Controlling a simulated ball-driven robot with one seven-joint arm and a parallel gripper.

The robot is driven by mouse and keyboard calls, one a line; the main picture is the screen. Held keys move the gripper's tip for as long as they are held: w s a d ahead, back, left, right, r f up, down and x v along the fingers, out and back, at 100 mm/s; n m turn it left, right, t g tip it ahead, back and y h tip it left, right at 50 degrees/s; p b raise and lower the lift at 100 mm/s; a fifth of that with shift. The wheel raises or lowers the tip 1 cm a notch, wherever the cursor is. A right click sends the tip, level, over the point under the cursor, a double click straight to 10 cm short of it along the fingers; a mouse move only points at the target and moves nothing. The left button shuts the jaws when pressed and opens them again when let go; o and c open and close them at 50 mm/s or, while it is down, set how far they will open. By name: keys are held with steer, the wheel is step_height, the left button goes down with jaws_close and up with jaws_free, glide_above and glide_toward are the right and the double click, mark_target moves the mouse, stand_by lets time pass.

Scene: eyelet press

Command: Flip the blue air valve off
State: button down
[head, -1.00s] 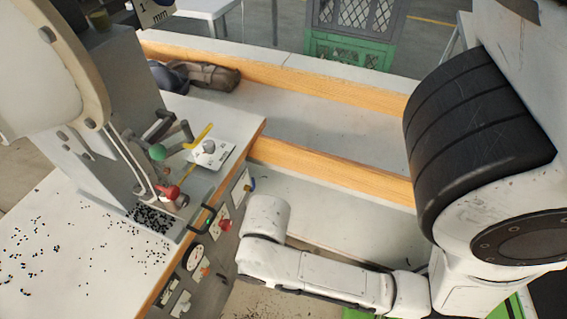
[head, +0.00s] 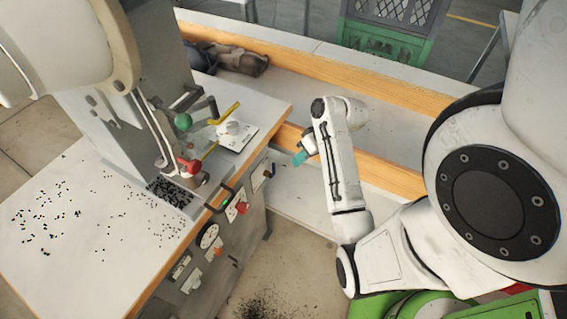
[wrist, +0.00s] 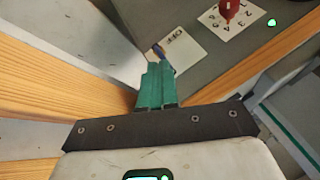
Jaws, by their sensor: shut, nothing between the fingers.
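The blue air valve (wrist: 160,52) is a small blue lever beside a white plate marked OFF (wrist: 183,48) on the grey machine panel. In the head view the valve (head: 268,173) is small, at the right end of the panel's front. My gripper (wrist: 158,70) has its teal fingers together with nothing between them, just below the lever in the wrist view. In the head view my gripper (head: 299,158) is a short gap to the right of the valve, pointing towards the panel. The fingers hide part of the lever's near end, and I cannot tell whether they touch it.
A red knob (wrist: 228,10) on a numbered plate and a green light (wrist: 271,22) are near the valve. The wooden-edged bench (head: 330,75) lies behind my arm. Black eyelets (head: 65,215) are scattered on the white tabletop.

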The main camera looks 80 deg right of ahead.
steer(key=s+d+r+m+t, duration=0.1)
steer(key=s+d, duration=0.2)
steer(key=d, duration=0.2)
steer(key=shift+d+r+h, duration=0.2)
steer(key=shift+r+h, duration=0.05)
steer(key=shift+h, duration=0.05)
steer(key=shift+f, duration=0.1)
steer(key=w+a+f+p, duration=0.1)
steer(key=w+a+f, duration=0.2)
steer(key=w+f, duration=0.4)
steer(key=shift+w+f, duration=0.4)
steer(key=shift+w, duration=0.5)
steer(key=shift+a, duration=0.1)
